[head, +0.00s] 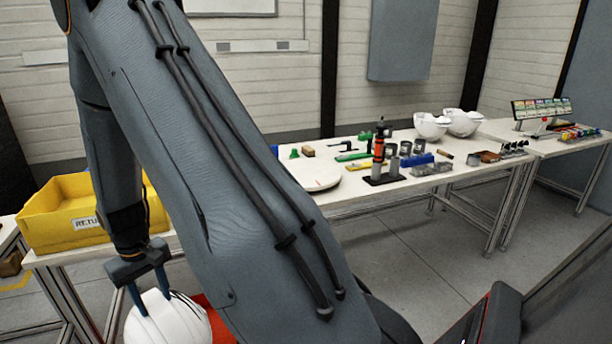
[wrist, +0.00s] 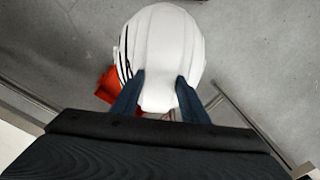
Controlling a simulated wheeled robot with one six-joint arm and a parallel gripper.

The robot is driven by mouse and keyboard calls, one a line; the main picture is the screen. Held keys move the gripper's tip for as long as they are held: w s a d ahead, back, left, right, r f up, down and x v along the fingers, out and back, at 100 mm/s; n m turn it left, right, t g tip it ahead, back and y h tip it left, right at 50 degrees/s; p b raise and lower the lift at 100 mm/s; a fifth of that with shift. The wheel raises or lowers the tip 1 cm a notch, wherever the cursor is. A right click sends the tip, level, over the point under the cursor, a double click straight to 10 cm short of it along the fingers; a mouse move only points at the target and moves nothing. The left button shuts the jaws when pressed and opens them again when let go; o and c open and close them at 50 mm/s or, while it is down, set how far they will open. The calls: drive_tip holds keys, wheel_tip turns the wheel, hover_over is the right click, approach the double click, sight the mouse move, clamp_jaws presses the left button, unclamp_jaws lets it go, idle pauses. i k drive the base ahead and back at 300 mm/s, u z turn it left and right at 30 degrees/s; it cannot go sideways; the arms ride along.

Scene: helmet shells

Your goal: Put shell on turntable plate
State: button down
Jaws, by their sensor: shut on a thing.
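A white helmet shell (head: 168,322) hangs at the lower left of the head view, with my gripper (head: 146,298) shut on its upper edge. In the wrist view the same shell (wrist: 160,45) is between the two dark fingers of my gripper (wrist: 158,92), with grey floor below it. The turntable plate (head: 313,175) is a white round disc on the long table, partly hidden behind my arm. Nothing shows on its visible part. The shell is well apart from it, to the left and nearer.
A yellow bin (head: 70,230) stands on the left table. The long white table (head: 440,188) holds a tool stand (head: 382,165), blue blocks (head: 417,160) and two white shells (head: 432,125) at the back. A red thing (wrist: 108,88) lies beside the held shell. Open floor (head: 415,265) lies in front.

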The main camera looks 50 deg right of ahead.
sight(305, 170)
drive_tip(key=z, duration=0.05)
drive_tip(key=k, duration=0.75)
drive_tip(key=z, duration=1.55)
drive_tip(key=i, duration=0.35)
drive_tip(key=u, duration=0.05)
